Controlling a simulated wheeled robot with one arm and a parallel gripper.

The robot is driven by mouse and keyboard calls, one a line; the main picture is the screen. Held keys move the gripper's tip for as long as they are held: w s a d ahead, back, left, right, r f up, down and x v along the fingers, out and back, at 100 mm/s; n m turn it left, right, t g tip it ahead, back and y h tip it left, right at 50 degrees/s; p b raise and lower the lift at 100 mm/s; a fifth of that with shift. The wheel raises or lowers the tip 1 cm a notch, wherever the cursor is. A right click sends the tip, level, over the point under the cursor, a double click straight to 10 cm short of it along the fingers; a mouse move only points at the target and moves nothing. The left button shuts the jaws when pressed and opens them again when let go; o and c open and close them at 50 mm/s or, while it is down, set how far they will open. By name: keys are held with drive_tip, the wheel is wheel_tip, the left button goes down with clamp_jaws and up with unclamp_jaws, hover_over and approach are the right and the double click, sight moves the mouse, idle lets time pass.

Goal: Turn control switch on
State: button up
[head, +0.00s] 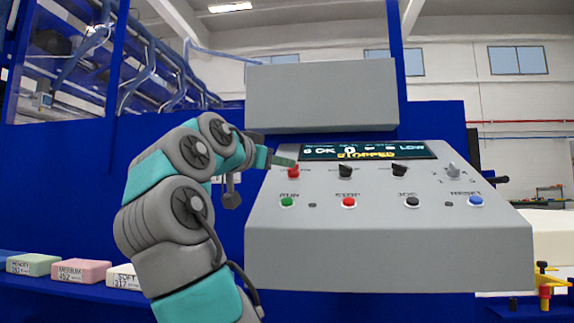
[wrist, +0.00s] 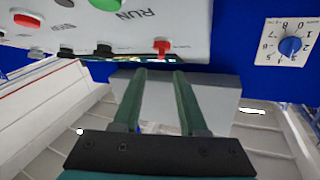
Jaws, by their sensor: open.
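The grey control panel (head: 390,245) has a small red switch (head: 293,172) at its upper left, above the green RUN button (head: 287,202). Its label is too small to read; I take it as the control switch. The red switch also shows in the wrist view (wrist: 161,46), where the picture is upside down. My gripper (wrist: 160,73) is open and empty, with its two green fingers apart and the switch just beyond and between their tips. In the head view my gripper (head: 284,162) is right by the red switch; contact cannot be told. The display (head: 370,152) reads STOPPED.
Two black knobs (head: 345,171) (head: 399,171) and a grey rotary knob (head: 452,171) stand along the top row. Red STOP (head: 348,202), black JOG (head: 411,201) and blue RESET (head: 476,201) buttons lie below. A blue dial (wrist: 290,46) shows in the wrist view. Foam blocks (head: 82,271) lie at left.

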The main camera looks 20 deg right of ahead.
sight(293, 170)
drive_tip(key=shift+w+f, duration=0.25)
drive_tip(key=p+x, duration=0.1)
drive_tip(key=x, duration=0.6)
drive_tip(key=shift+w+d+f, duration=0.1)
drive_tip(key=shift+w+d, duration=0.05)
drive_tip(key=shift+d, duration=0.1)
drive_tip(key=shift+c, duration=0.4)
clamp_jaws()
